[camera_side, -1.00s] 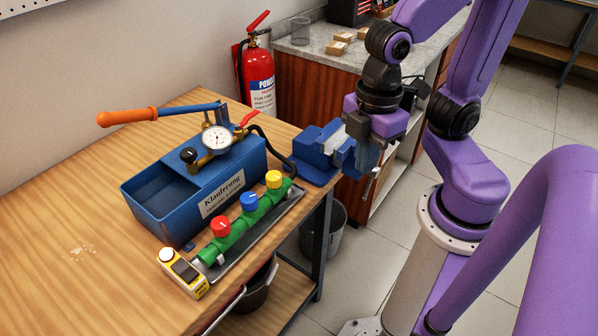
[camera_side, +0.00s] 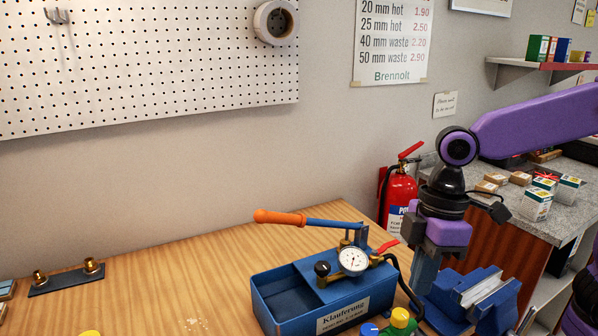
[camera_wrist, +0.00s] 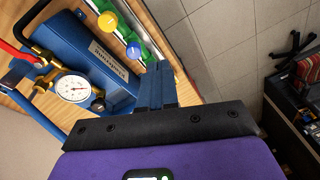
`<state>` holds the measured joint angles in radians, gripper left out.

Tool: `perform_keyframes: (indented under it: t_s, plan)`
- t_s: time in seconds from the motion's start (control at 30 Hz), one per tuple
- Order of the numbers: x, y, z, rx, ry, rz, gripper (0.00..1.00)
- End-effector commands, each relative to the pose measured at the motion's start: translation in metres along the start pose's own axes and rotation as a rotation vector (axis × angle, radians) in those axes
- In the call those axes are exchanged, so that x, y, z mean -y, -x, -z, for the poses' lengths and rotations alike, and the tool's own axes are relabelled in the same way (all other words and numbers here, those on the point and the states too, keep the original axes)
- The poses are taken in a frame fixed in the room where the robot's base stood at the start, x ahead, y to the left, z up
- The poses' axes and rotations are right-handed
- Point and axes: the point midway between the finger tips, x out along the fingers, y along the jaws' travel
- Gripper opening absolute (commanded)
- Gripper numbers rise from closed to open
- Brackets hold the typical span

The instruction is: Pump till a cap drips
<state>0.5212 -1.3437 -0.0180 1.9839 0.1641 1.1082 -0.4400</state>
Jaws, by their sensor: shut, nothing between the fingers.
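The blue hand pump (camera_side: 275,302) stands on the bench. Its lever, with an orange handle (camera_side: 280,217), points left, nearly level. The round gauge (camera_side: 353,262) sits on brass fittings and also shows in the wrist view (camera_wrist: 73,88); its reading is too small to tell. On the green pipe, a yellow cap (camera_side: 400,318) and blue cap (camera_side: 368,330) show at the side view's bottom edge. The wrist view also shows the yellow cap (camera_wrist: 107,21) and blue cap (camera_wrist: 133,50). The red cap is out of sight. My gripper (camera_side: 424,288) is shut and empty, right of the gauge.
A blue vise (camera_side: 472,300) is close to my gripper's right. A red valve lever (camera_side: 389,246) and black hose (camera_side: 402,280) lie between gauge and gripper. A fire extinguisher (camera_side: 399,195) stands behind. The bench (camera_side: 190,280) left of the pump is mostly clear.

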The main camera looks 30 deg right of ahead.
Motion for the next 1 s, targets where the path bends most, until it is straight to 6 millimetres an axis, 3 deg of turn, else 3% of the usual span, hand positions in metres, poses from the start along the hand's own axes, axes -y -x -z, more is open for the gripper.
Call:
perform_keyframes:
  t_s: [0.03, 0.2, 0.5, 0.7, 1.0]
  plan:
    - [-0.01, 0.005, 0.017, -0.014, 0.008, 0.01, 0.0]
    - [-0.044, 0.022, 0.064, -0.066, 0.06, 0.038, 0.0]
    - [-0.11, 0.051, 0.13, -0.177, 0.173, 0.06, 0.0]
    - [-0.153, 0.069, 0.159, -0.258, 0.262, 0.05, 0.0]
    - [-0.197, 0.086, 0.175, -0.342, 0.371, 0.016, 0.0]
